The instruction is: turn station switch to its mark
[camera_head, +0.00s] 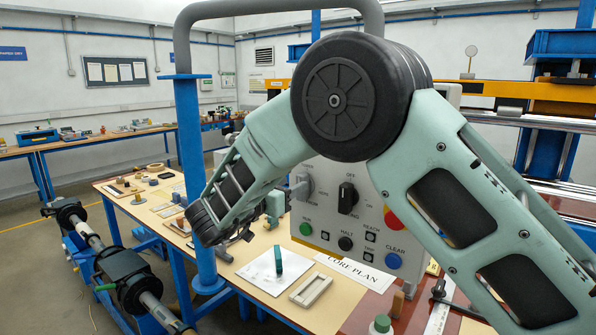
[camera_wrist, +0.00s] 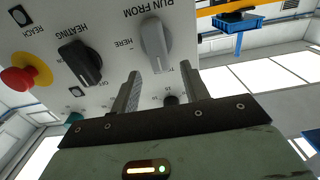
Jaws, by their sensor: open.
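A grey lever knob (camera_wrist: 156,44), labelled "RUN FROM", is on the pale control panel (camera_wrist: 110,20); it appears to be the station switch. The wrist view shows the panel upside down. The knob stands upright in that picture, with "HERE" beside it and another label partly hidden by a finger. My gripper (camera_wrist: 160,78) is open in front of it. Its fingertips lie on either side of the knob's lower end, with gaps showing; I cannot tell any contact. In the head view the knob is at the panel's left edge (camera_head: 300,187), partly obscured.
A black "HEATING" knob (camera_wrist: 79,62) and a red button on yellow (camera_wrist: 26,80) are beside the grey knob. The head view shows green (camera_head: 306,229), black (camera_head: 345,243) and blue (camera_head: 393,261) buttons. A blue post (camera_head: 192,160) stands close to my forearm.

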